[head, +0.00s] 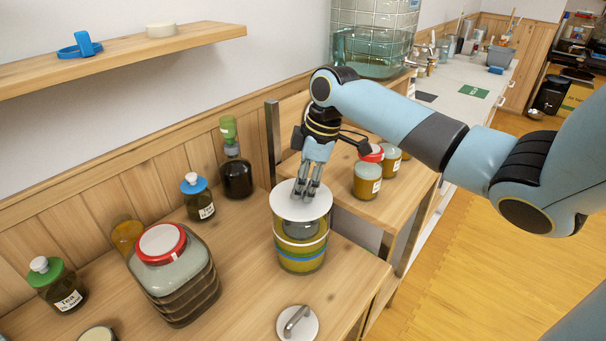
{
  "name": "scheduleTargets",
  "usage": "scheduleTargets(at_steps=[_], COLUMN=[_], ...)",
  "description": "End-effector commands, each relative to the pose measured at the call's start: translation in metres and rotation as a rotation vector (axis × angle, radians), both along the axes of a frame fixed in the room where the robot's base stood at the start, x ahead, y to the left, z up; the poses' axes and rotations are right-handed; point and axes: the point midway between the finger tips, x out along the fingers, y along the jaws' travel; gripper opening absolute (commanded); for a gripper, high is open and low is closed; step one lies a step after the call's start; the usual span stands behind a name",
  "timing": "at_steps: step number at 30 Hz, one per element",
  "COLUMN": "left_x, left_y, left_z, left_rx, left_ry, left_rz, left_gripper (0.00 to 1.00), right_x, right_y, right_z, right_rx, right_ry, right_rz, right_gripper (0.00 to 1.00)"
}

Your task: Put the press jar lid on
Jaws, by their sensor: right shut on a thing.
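The press jar (301,258) is a clear glass jar with yellow-green contents and a blue band, standing near the table's right edge. A round white lid (286,206) is over its mouth, looking roughly level and centred. I cannot tell whether it touches the rim. A grey piece shows through the glass below the lid. My right gripper (306,193) points down from above and is shut on the lid's top at its middle; the fingers hide the gripped part. My left gripper is out of view.
A white disc with a grey handle (297,323) lies at the table's front. A large red-lidded jar (174,280) stands left of the press jar. Bottles with blue (198,197) and green (58,285) caps stand along the wall. Smaller jars (367,176) stand on the side table behind.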

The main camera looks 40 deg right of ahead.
Motion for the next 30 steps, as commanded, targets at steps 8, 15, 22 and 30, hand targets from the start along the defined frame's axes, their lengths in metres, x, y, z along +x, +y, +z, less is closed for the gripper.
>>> scheduleTargets(at_steps=[8, 15, 22, 30], left_x=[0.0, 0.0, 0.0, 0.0], left_y=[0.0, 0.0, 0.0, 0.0], left_z=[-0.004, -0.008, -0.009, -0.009], left_rx=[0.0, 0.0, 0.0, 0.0], left_ry=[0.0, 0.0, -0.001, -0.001], left_rz=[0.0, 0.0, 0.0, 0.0], left_gripper=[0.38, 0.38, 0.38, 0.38], right_x=[0.0, 0.0, 0.0, 0.0], right_y=[0.0, 0.0, 0.0, 0.0], right_z=[-0.008, -0.014, -0.017, -0.017], right_rx=[0.0, 0.001, 0.0, 0.0], right_ry=[0.0, -0.001, -0.002, 0.0], right_rz=[0.0, 0.001, 0.001, 0.0], right_gripper=[0.0, 0.0, 0.0, 0.0])
